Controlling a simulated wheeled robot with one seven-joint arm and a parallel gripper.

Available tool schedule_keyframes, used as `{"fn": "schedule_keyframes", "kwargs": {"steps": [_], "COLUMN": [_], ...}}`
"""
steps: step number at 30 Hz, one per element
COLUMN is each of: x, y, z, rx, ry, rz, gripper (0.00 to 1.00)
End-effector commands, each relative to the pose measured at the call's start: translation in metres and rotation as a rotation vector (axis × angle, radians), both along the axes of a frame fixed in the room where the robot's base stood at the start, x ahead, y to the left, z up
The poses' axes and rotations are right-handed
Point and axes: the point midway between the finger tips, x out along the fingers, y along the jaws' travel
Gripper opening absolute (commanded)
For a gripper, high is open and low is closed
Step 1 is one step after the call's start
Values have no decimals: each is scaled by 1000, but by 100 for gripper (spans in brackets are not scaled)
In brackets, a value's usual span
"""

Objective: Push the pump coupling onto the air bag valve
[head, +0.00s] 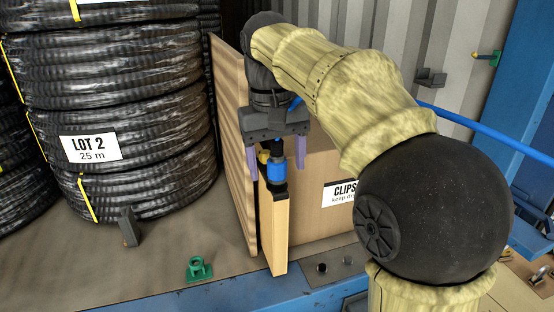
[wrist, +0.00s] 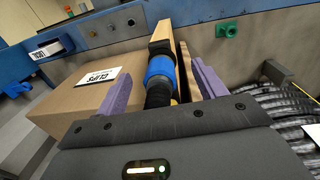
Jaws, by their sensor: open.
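The pump coupling (head: 276,170), a blue collar with black ends, stands at the top of a narrow wooden post (head: 275,235). In the wrist view the coupling (wrist: 160,69) lies between my purple fingers. My gripper (head: 275,153) is open, one finger on each side of the coupling, with a visible gap on both sides. A small yellow part (head: 263,157) shows beside the coupling's upper end, partly hidden. I cannot make out an air bag valve for certain. A blue hose (head: 460,120) runs from the right behind my arm; its end is hidden.
A wooden board (head: 235,150) stands close left of the post. A cardboard box (head: 315,200) labelled CLIPS is close on the right. Stacked black hose coils (head: 120,100) fill the left. A green fitting (head: 200,268) sits on the floor in front.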

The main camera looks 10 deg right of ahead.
Motion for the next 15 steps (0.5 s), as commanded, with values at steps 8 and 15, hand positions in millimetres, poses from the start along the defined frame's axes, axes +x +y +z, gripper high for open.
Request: {"fn": "schedule_keyframes", "kwargs": {"steps": [8,15], "x": [0,0], "y": [0,1], "z": [8,13], "rx": [0,0], "ry": [0,0], "rz": [0,0], "gripper": [70,70]}}
